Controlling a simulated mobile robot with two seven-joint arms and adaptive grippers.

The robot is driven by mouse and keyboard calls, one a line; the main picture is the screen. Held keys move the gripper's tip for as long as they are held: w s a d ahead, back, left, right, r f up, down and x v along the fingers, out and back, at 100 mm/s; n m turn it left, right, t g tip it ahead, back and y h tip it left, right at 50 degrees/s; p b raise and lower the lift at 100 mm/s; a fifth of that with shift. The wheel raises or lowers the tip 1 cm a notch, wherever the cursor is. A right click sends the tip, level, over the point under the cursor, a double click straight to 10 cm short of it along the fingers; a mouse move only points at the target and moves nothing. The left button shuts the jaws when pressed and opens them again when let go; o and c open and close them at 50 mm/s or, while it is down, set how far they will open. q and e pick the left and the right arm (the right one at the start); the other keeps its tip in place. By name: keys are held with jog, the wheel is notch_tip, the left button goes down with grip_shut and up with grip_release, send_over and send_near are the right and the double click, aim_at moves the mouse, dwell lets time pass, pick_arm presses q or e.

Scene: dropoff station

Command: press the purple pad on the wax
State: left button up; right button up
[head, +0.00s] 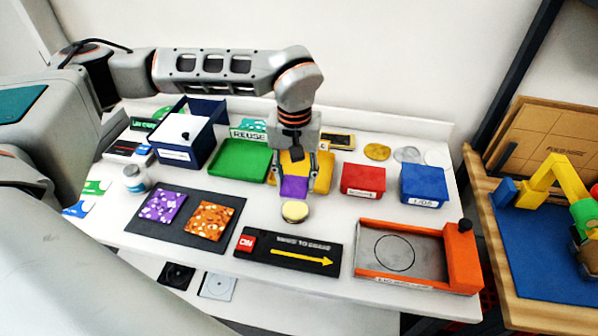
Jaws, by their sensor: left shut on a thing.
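My left gripper (295,178) comes in from the upper left and points down over the middle of the white table. It is shut on a purple pad (294,187). A pale yellow round piece (295,212), which looks like the wax, stands on the table just in front of and below the pad. I cannot tell whether the pad touches it. A yellow tray (322,178) lies behind the gripper and is partly hidden by it. My right gripper is not in view.
A dark mat (233,238) with purple and orange patterned squares lies front left. A black arrow panel (290,261) lies in front of the wax. An orange-framed tray (366,262) is at front right. Red (363,182) and blue (424,186) boxes stand right, a green tray (242,160) left.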

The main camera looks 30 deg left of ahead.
aim_at(296, 206)
pick_arm(q)
jog(key=shift+s+f+b, duration=0.1)
jog(key=shift+f+b, duration=0.45)
jog(key=shift+f, duration=0.25)
notch_tip(296, 206, down, 3)
jog(key=shift+r+b, duration=0.15)
jog(key=shift+b, duration=1)
jog(key=shift+f+b, duration=0.5)
jog(key=shift+f, duration=0.05)
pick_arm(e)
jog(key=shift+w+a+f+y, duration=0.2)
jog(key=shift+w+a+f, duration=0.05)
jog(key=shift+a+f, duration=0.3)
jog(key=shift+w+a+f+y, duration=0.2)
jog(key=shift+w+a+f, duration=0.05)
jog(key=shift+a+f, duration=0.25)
pick_arm(q)
jog(key=shift+f+b, duration=0.3)
jog(key=shift+f, duration=0.3)
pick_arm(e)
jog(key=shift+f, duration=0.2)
pick_arm(q)
jog(key=shift+f, duration=0.1)
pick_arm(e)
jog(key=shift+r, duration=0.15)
